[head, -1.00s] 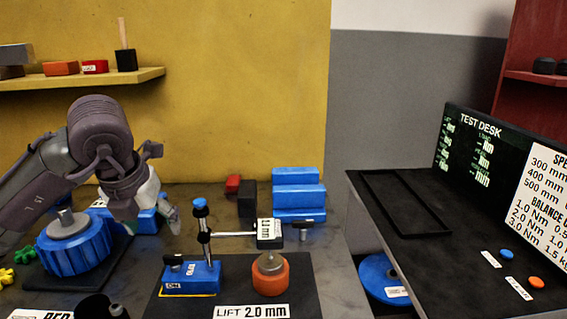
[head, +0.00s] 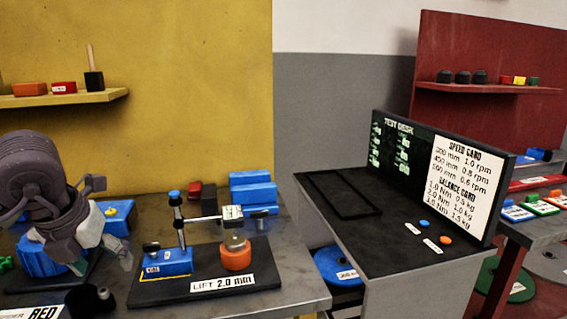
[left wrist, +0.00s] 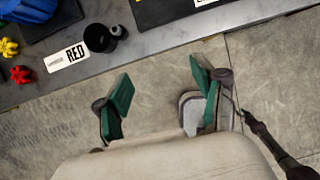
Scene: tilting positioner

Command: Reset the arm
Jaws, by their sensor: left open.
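My left gripper (head: 120,250) is at the left of the head view, in front of the blue ribbed positioner part (head: 42,258) and partly covering it. In the left wrist view its two green-padded fingers (left wrist: 160,98) are spread apart with nothing between them, over the bare floor just off the table's front edge. My left arm is bent, its grey links reaching in from the left edge. My right gripper shows in neither view.
The grey table (head: 300,285) holds a dial stand with a blue base (head: 166,262) and an orange cylinder (head: 236,258) on a black plate. A "RED" label (left wrist: 68,56) and a black cup (left wrist: 100,38) lie near the front edge. The test desk (head: 385,232) stands right, past a gap.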

